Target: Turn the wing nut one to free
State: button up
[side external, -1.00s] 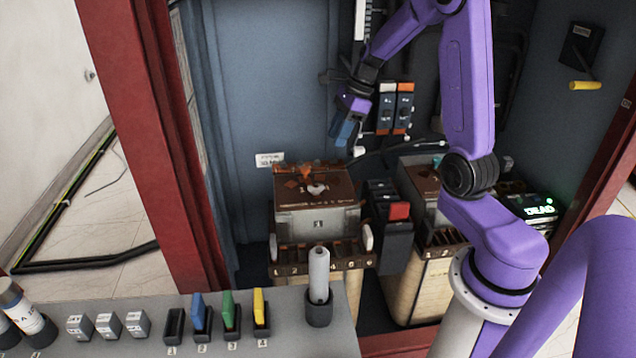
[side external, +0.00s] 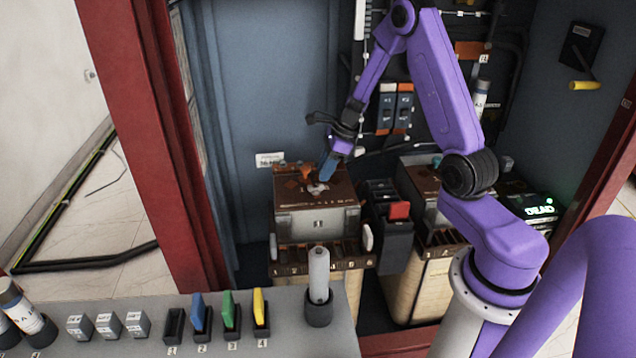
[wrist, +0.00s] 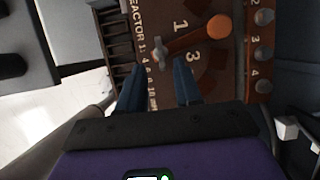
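A small pale wing nut (side external: 317,189) sits on the brown top plate of the transformer box (side external: 318,222) marked 1. In the wrist view what looks like the wing nut (wrist: 158,55) lies at the base of an orange lever (wrist: 195,38) that ends in an orange knob. My gripper (side external: 326,174) is just above the plate, close to the nut. In the wrist view my gripper (wrist: 158,84) has its two blue fingers apart with nothing between them. The nut lies just beyond the fingertips. Whether a finger touches it cannot be told.
A second transformer box (side external: 424,190) stands to the right, with a black unit with a red switch (side external: 399,211) between the two. In front, a grey bench (side external: 200,340) holds coloured tags in slots and an upright grey cylinder (side external: 319,275).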

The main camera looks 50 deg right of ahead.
aim_at(317, 185)
jog(key=shift+x, duration=2.65)
grip_shut()
